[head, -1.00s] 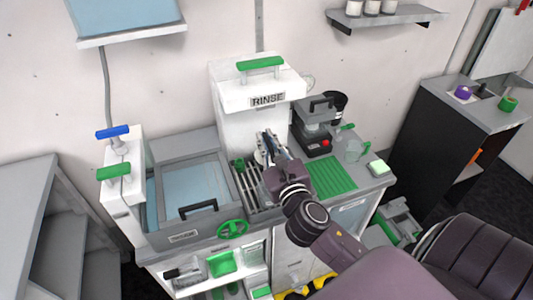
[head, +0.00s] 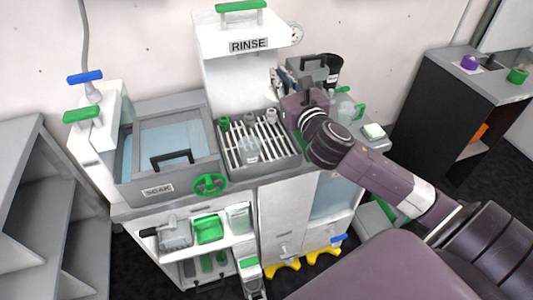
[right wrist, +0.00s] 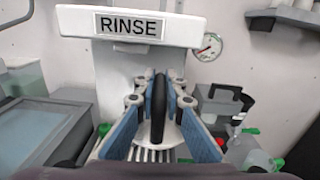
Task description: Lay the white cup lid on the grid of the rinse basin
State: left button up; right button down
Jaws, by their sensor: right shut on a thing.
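My right gripper (head: 282,80) is at the right side of the white RINSE column, above the back right of the basin. In the right wrist view the gripper (right wrist: 160,88) is shut on a dark upright part. The pale, round white cup lid (right wrist: 172,134) shows below it between the blue finger pads, partly hidden by them. In the head view the lid cannot be made out. The rinse basin's grid (head: 238,150) of pale bars lies below and left of the gripper. It also shows under the lid in the wrist view (right wrist: 150,156). My left gripper is out of view.
The soak basin (head: 160,187) is to the left. A grey machine (head: 314,70) and a clear jug (head: 344,110) are to the right.

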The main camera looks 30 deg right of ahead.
jog(key=shift+d+f+b, duration=0.3)
jog(key=shift+d+b, duration=0.1)
jog(key=shift+d, duration=0.25)
notch_tip(320, 180, down, 20)
jog(key=b, duration=0.4)
jog(key=shift+d+r, duration=0.15)
jog(key=shift+r, duration=0.1)
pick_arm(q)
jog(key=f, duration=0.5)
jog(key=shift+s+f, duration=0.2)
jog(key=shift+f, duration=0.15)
pick_arm(e)
jog(key=shift+f, duration=0.2)
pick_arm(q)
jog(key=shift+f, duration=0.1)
pick_arm(e)
jog(key=shift+f, duration=0.1)
jog(key=c, duration=2)
grip_release()
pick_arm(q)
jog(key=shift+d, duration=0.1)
